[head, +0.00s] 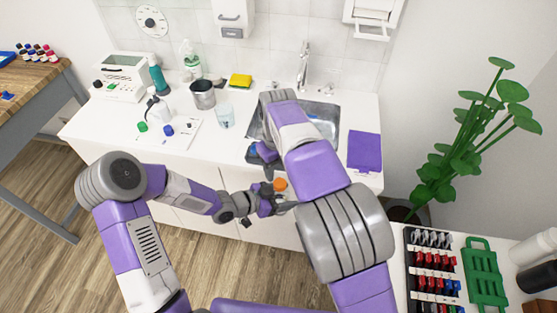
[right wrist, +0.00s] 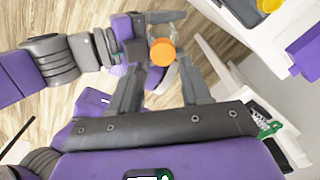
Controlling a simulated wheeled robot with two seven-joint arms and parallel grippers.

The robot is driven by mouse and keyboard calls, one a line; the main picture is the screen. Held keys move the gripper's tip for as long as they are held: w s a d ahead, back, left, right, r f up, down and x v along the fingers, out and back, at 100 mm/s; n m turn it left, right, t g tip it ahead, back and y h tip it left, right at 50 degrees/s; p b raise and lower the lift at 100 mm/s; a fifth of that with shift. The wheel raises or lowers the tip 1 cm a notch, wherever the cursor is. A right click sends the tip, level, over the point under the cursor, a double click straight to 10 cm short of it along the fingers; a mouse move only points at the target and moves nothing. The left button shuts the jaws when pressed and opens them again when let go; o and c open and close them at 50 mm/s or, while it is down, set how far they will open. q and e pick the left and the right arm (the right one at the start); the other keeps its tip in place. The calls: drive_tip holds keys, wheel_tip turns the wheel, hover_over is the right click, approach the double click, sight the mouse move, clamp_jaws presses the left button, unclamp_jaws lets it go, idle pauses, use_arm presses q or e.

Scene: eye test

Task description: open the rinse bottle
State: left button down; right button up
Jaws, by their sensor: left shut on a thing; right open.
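The rinse bottle has an orange cap (head: 280,184) and is held upright or nearly so in front of the counter. My left gripper (head: 270,203) is shut on the bottle's body, below the cap. In the right wrist view the orange cap (right wrist: 162,52) faces the camera, with a little of the clear bottle body (right wrist: 160,31) behind it. My right gripper (right wrist: 160,76) is open, its two fingers spread with the cap just beyond and between their tips. No contact with the cap shows. In the head view my right arm hides much of its own gripper.
The sink (head: 328,112) is partly behind my right arm. A plant (head: 490,130) and a tool rack (head: 433,270) stand at right.

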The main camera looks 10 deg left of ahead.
sight(278, 182)
wheel_tip(278, 182, down, 5)
idle(0.3)
